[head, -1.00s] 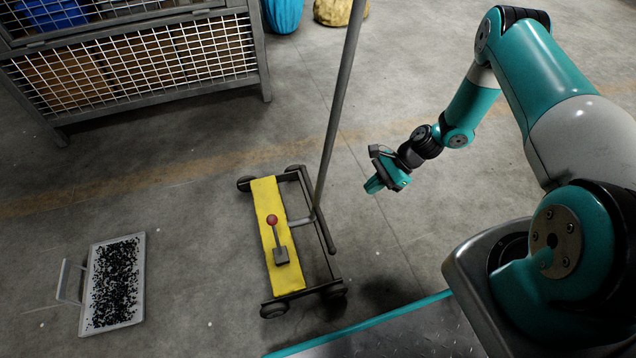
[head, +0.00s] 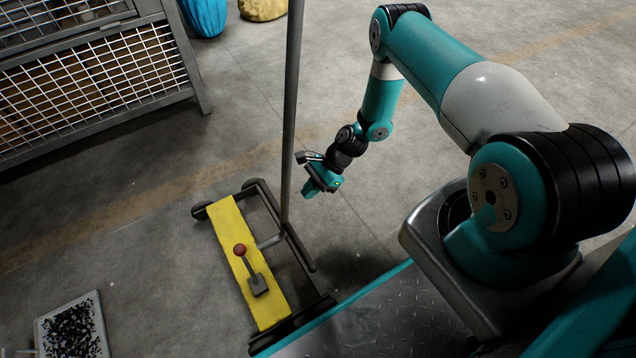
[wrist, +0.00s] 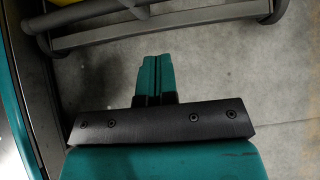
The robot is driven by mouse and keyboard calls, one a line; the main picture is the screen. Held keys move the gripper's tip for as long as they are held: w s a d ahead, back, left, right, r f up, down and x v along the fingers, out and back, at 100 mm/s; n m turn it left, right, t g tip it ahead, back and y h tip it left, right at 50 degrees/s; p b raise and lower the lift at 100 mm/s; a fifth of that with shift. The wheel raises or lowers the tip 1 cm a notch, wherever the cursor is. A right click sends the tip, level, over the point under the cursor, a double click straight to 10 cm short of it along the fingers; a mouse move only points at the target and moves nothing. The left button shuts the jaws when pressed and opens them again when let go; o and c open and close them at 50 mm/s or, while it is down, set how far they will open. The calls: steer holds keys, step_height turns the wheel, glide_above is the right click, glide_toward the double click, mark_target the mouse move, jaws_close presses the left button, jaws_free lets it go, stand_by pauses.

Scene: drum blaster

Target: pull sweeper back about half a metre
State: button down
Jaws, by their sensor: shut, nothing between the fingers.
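The sweeper (head: 246,270) is a low wheeled frame with a yellow deck, a small lever with a red knob (head: 240,250), and a tall grey handle pole (head: 291,120). It stands on the floor close to my base, whose edge hides its near end. My gripper (head: 309,194) is shut and empty, in the air just right of the pole and apart from it in the head view. In the wrist view the shut teal fingers (wrist: 154,78) point toward the sweeper's dark frame (wrist: 165,22), with bare floor beyond.
A pan of black bits (head: 74,330) lies on the floor at lower left. A mesh cage (head: 90,85) stands at upper left, with a blue sack (head: 204,15) and a yellow sack (head: 262,8) behind. Floor right of the pole is open.

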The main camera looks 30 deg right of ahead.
steer(key=a+f+b, duration=0.2)
steer(key=a, duration=0.4)
steer(key=shift+a+f, duration=0.1)
steer(key=shift+a, duration=0.05)
